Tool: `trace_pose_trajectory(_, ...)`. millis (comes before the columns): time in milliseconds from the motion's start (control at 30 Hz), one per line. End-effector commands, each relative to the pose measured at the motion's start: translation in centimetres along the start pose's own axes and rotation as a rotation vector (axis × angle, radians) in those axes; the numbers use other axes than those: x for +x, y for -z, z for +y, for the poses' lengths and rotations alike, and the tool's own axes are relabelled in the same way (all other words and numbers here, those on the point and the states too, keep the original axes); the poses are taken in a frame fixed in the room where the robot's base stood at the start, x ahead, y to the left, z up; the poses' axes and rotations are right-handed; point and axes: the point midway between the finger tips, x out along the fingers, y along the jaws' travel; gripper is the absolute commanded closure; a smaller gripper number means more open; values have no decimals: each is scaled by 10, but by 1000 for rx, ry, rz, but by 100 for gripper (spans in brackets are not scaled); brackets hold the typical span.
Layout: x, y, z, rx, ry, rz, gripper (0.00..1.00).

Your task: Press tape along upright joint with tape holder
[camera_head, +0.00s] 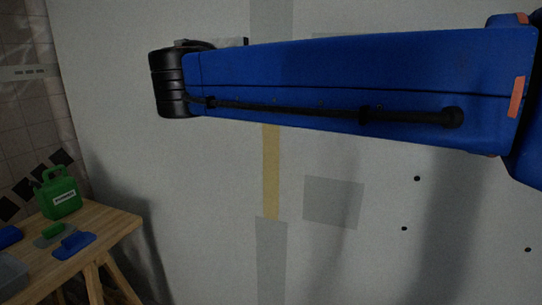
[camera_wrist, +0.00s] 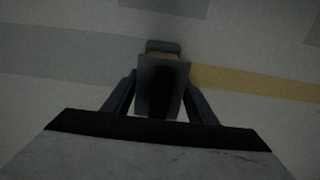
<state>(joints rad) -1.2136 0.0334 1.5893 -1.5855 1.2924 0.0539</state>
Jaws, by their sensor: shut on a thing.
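The upright joint shows in the head view as a grey strip (camera_head: 271,262) on the pale wall panel (camera_head: 385,240). A yellow tape strip (camera_head: 271,170) lies along its middle stretch, running up behind my arm. In the wrist view the tape (camera_wrist: 250,81) reaches right from the tape holder, and the bare grey joint strip (camera_wrist: 65,55) lies to the left. My gripper (camera_wrist: 162,92) is shut on the dark grey tape holder (camera_wrist: 150,72), whose head is over the joint where the tape ends. I cannot tell whether it touches the panel. My arm hides the gripper in the head view.
A grey square patch (camera_head: 333,202) and several dark screw dots are on the panel right of the joint. A wooden table (camera_head: 112,226) at the lower left bears a green canister (camera_head: 60,194) and a blue-handled trowel (camera_head: 74,245). The panel around the tape is clear.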

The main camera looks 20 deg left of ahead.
Motion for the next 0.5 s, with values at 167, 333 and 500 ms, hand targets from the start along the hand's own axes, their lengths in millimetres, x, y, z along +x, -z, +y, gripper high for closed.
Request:
trace_pose_trajectory(167, -10, 0, 1, 1, -1, 2, 71)
trace_pose_trajectory(333, -24, 0, 1, 1, -1, 1, 71)
trace_pose_trajectory(500, -37, 0, 1, 2, -1, 2, 71)
